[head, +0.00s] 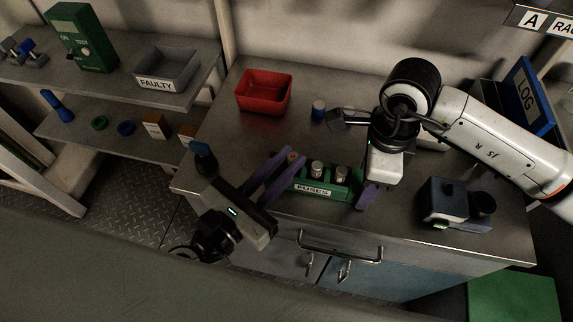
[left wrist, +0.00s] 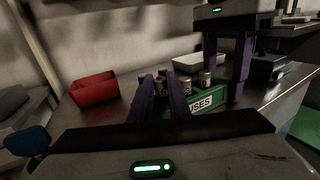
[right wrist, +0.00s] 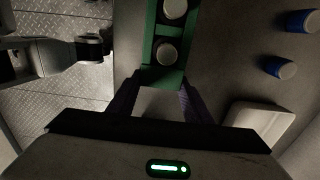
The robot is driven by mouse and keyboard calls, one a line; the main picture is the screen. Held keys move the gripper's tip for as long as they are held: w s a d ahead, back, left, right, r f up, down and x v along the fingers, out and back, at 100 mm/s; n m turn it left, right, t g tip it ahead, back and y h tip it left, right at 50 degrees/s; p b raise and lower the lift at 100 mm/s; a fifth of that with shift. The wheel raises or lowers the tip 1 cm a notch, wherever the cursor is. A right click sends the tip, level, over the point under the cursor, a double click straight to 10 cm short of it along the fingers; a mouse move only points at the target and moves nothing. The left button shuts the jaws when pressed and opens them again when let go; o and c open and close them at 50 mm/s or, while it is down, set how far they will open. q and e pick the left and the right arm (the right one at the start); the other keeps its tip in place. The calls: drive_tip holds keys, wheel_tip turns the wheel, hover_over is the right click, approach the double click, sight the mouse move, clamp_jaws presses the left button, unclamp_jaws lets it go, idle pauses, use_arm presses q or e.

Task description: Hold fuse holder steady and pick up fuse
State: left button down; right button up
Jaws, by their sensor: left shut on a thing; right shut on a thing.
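The green fuse holder (head: 335,193), labelled FUSES, stands on the metal bench top near its front edge. Two pale-capped fuses (head: 317,168) (head: 341,172) stand upright in it. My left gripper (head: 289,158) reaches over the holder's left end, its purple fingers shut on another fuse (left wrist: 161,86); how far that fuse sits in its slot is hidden. My right gripper (head: 367,196) comes from above at the holder's right end. In the right wrist view its fingers (right wrist: 157,85) are shut on that end of the green holder (right wrist: 150,30), one on each side.
A dark blue device (head: 455,203) stands at right, with a LOG binder (head: 527,95) behind. The left shelf holds a grey FAULTY tray (head: 166,70).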

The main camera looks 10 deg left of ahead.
use_arm(q)
wheel_tip(320, 180, up, 9)
drive_tip(key=shift+f, duration=0.15)
idle(0.4)
use_arm(e)
drive_tip(key=o, duration=1.2)
drive_tip(key=shift+o, duration=0.2)
drive_tip(key=shift+r, duration=0.1)
wheel_tip(320, 180, up, 12)
use_arm(q)
drive_tip(key=shift+s, duration=0.15)
use_arm(e)
drive_tip(key=shift+s, duration=0.15)
